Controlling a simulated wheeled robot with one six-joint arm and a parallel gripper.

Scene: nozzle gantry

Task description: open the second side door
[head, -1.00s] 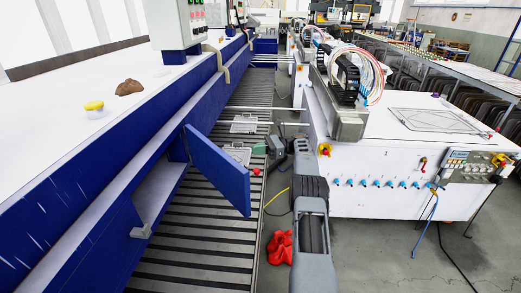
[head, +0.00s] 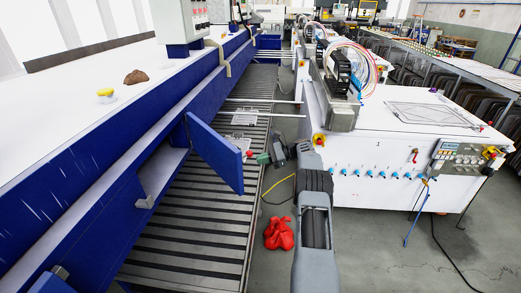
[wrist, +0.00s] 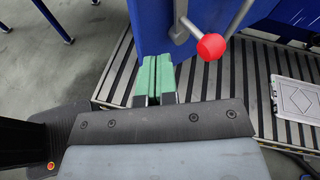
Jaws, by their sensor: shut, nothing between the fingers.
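A blue side door (head: 214,150) stands swung out from the long blue machine side in the head view. In the wrist view a blue panel (wrist: 150,28) carries a grey bar handle with a red knob (wrist: 211,46); the red knob also shows at the door's outer edge in the head view (head: 249,153). My gripper (head: 263,158) has green fingers, pressed together and empty. In the wrist view my gripper (wrist: 154,66) is left of the knob, in front of the panel; contact cannot be told. Another blue panel (head: 50,284) with a grey fitting is partly cut off at lower left.
A slatted grey bed (head: 185,235) runs beneath the door. A white cabinet (head: 375,155) with a control panel (head: 458,157) stands at right. A red crumpled object (head: 279,233) and yellow cable lie on the floor.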

